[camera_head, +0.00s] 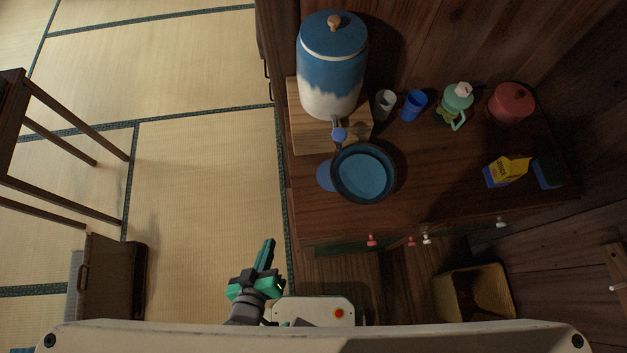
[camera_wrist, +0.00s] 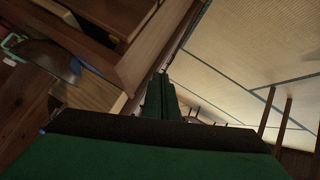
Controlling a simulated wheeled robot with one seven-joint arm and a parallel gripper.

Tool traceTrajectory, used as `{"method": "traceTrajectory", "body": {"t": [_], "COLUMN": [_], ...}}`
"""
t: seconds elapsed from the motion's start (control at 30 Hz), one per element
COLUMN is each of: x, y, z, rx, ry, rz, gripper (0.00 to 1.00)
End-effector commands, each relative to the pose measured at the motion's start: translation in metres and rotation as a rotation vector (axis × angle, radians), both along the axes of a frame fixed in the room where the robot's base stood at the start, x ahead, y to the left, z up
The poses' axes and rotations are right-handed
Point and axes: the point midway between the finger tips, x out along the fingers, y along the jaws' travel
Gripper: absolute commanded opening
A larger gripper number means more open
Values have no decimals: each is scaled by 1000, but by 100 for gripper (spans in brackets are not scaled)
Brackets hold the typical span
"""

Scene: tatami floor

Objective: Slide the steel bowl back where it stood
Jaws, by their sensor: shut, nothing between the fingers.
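The bowl (camera_head: 363,173) stands upright on the dark wooden cabinet top, below the dispenser's tap. It has a dark rim and looks blue inside; I cannot tell whether that is liquid. A flat blue disc (camera_head: 325,176) shows at its left side, partly covered by the bowl. A grey curved shape at the upper left of the wrist view may be the bowl (camera_wrist: 48,57). My gripper (camera_head: 268,248), with green fingers, is shut and empty. It is over the floor in front of the cabinet, apart from the bowl. Its shut fingers also show in the wrist view (camera_wrist: 160,97).
A blue and white dispenser (camera_head: 332,80) stands on a wooden board (camera_head: 306,135) behind the bowl.

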Motion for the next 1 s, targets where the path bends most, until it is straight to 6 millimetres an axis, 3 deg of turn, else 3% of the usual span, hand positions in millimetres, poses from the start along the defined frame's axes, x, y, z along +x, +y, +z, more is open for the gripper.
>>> {"method": "traceTrajectory", "body": {"t": [0.13,0.4,0.6,1.0], "x": [-20,-25,-25,-26], "y": [-41,-99,-117,-118], "z": [22,74,93,94], "rx": [128,348,425,434], "ry": [-148,-365,-428,-433], "rz": [-45,-71,-79,-85], "gripper": [0,0,0,0]}}
